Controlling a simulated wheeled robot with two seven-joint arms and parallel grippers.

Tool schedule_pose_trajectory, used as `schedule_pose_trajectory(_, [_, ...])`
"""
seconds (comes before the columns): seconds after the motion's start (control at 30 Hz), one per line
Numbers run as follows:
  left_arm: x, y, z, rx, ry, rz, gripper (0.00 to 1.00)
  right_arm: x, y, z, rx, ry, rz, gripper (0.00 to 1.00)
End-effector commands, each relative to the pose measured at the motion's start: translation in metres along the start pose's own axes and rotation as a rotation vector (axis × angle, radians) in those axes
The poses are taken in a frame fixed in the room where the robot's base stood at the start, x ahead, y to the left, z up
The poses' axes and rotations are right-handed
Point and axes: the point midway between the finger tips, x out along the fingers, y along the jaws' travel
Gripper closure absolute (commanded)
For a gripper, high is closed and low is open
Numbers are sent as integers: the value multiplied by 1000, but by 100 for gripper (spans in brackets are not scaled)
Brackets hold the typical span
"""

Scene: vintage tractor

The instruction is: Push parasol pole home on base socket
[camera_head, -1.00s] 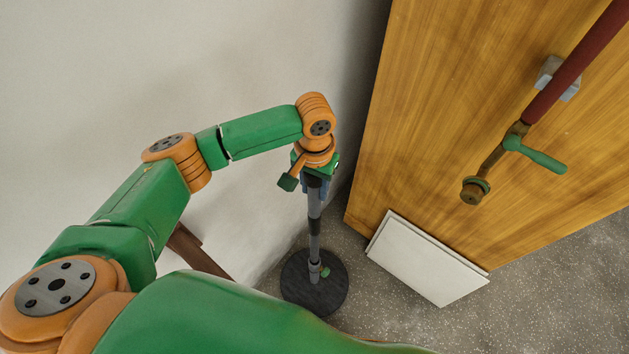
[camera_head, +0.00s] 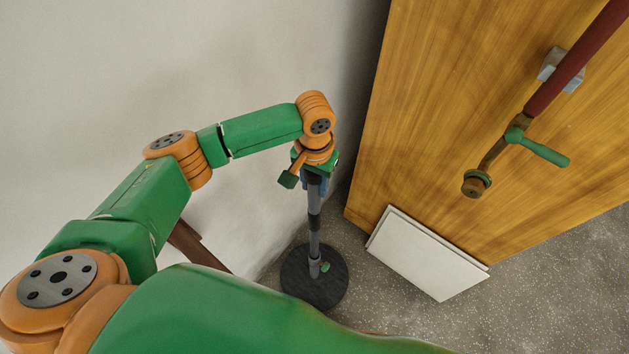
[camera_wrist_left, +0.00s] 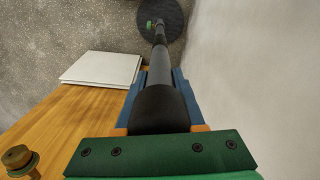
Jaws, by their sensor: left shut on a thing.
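The parasol pole (camera_head: 314,225) is grey with darker black sections and stands close to upright. My left gripper (camera_head: 315,181) is shut around its upper part, with a blue finger on each side. In the left wrist view the pole (camera_wrist_left: 160,68) runs away from between the fingers of the gripper (camera_wrist_left: 160,92). The round dark base (camera_head: 298,287) lies on the floor, with a short socket and a small green knob at its middle. The pole's lower end meets the socket; I cannot tell how deep it sits. My right gripper is out of view.
A pale wall (camera_head: 240,60) is close on the left. A wooden panel (camera_head: 430,120) stands on the right, with a green-handled crank (camera_head: 538,148) and dark red bar before it. A white slab (camera_head: 425,255) lies by its foot. Speckled floor (camera_head: 560,290) is clear at lower right.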

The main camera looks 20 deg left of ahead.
Motion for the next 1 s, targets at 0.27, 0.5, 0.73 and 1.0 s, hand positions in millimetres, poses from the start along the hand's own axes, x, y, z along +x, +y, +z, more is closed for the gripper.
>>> schedule_pose_trajectory(0.27, [8,0,0,0,0,0,100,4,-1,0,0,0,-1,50])
schedule_pose_trajectory(0.5, [14,0,0,0,1,0,100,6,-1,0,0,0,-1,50])
schedule_pose_trajectory(0.73, [19,0,0,0,1,0,100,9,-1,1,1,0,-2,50])
schedule_pose_trajectory(1.0, [26,0,0,-1,0,0,100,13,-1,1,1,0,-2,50])
